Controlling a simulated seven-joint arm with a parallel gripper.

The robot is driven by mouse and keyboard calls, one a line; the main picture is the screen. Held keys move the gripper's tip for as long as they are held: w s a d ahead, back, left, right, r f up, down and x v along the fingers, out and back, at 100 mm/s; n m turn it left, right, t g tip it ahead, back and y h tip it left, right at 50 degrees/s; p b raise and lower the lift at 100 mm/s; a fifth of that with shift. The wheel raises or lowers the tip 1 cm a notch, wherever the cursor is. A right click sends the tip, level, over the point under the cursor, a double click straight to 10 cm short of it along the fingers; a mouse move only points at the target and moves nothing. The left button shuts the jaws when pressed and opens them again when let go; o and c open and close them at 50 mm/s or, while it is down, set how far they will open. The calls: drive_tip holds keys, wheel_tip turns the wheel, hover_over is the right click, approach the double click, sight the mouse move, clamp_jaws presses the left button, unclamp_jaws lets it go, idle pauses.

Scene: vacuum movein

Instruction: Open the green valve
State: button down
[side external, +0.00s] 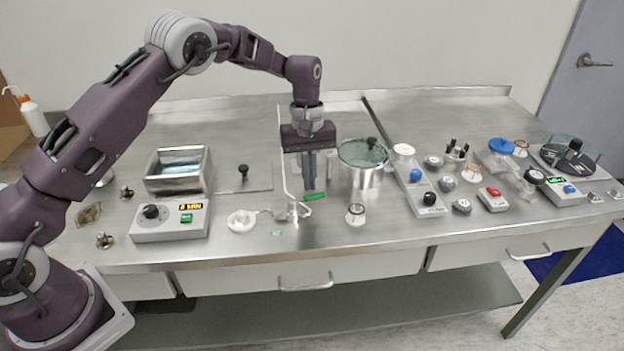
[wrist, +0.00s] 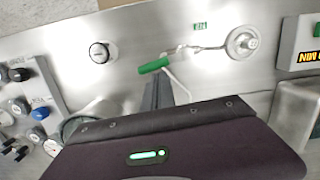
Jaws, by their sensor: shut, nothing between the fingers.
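The green valve handle (side external: 316,196) is a short green bar near the middle of the steel bench. In the wrist view the green handle (wrist: 153,65) lies just beyond my fingertips, beside a thin bent metal tube. My gripper (side external: 309,187) points down with its fingers together and empty, right at the handle's left part in the side view. My gripper's fingers (wrist: 157,92) show dark below the handle in the wrist view. I cannot tell whether they touch it. A small green label (side external: 277,233) lies on the bench nearby.
A lidded metal pot (side external: 362,175) stands close to the right of my gripper. A white round fitting (side external: 241,221) with a hose is to the left, and a heated bath (side external: 176,170) is further left. A small jar (side external: 355,214) stands in front of the pot. Several knobs and controls fill the right.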

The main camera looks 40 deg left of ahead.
drive_tip(key=shift+w+a+r, duration=0.15)
drive_tip(key=shift+w+a, duration=0.05)
drive_tip(key=shift+a, duration=0.15)
drive_tip(key=w+a+r+n, duration=0.1)
drive_tip(key=a+r, duration=0.1)
drive_tip(key=r, duration=0.4)
drive_tip(key=w+a+r, duration=0.2)
drive_tip(key=r, duration=0.4)
drive_tip(key=shift+n+h, duration=0.3)
drive_tip(key=s+d+f, duration=0.1)
drive_tip(key=f, duration=0.3)
drive_tip(key=s+d+f, duration=0.1)
drive_tip(key=f, duration=0.2)
drive_tip(key=d+f, duration=0.2)
drive_tip(key=f, duration=0.2)
drive_tip(key=shift+s+f, duration=0.35)
drive_tip(key=shift+s, duration=0.05)
drive_tip(key=shift+s+d+f, duration=0.25)
drive_tip(key=shift+d+f, duration=0.1)
drive_tip(key=shift+d, duration=0.15)
